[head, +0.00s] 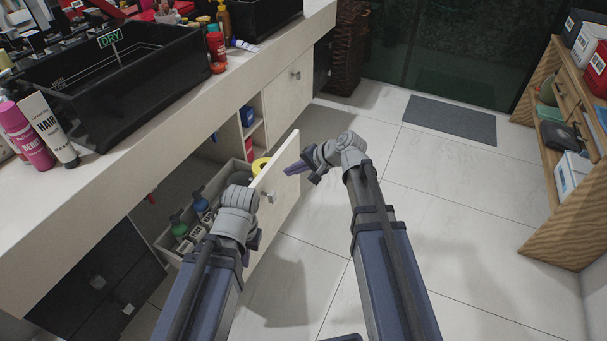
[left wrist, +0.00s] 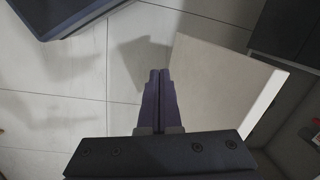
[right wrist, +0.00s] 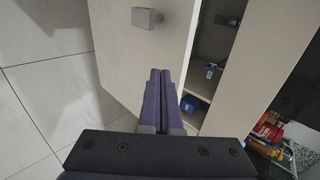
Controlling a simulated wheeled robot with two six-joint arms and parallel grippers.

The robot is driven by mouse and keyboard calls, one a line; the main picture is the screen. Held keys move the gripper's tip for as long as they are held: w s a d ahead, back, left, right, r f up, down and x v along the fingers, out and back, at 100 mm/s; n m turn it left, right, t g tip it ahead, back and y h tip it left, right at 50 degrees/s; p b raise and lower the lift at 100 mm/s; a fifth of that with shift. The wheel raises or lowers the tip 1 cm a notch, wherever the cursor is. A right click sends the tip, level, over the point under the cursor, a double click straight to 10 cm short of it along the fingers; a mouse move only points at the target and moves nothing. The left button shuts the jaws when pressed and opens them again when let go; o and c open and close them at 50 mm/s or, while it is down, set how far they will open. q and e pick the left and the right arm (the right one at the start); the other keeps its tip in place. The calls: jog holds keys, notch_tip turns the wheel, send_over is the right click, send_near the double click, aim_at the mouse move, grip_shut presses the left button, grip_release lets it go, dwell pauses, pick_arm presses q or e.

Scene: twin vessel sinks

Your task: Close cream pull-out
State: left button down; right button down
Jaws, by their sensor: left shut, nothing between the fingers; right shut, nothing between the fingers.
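The cream pull-out (head: 284,188) stands open from the cabinet under the counter, its front panel out over the floor with a square grey knob (head: 269,197). Bottles and boxes sit in its tray. My left gripper (head: 254,241) is shut and empty by the near side of the panel, partly hidden by its wrist. The panel (left wrist: 225,88) is right of its fingers in the left wrist view. My right gripper (head: 296,167) is shut and empty near the panel's far side. In the right wrist view, the panel (right wrist: 140,55) and knob (right wrist: 146,18) are beyond its fingers; contact is unclear.
The counter (head: 160,170) with a black sink (head: 115,85) runs above the pull-out. An open shelf niche (head: 250,125) and another cream front (head: 290,85) lie farther along. A wooden shelf (head: 565,150) stands at right. The tiled floor between is clear, with a grey mat (head: 450,120).

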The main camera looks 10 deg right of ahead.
aim_at(271, 170)
jog(key=w+a, duration=0.2)
jog(key=a, duration=0.1)
jog(key=shift+w+f+p, duration=0.1)
jog(key=shift+f+p, duration=0.1)
jog(key=shift+p, duration=0.1)
pick_arm(q)
jog(key=shift+f, duration=0.2)
pick_arm(e)
jog(key=shift+w+a, duration=0.25)
jog(key=shift+a, duration=0.1)
jog(key=shift+w+a, duration=0.1)
jog(key=w+a, duration=1.3)
jog(key=a, duration=0.5)
jog(key=shift+a, duration=0.1)
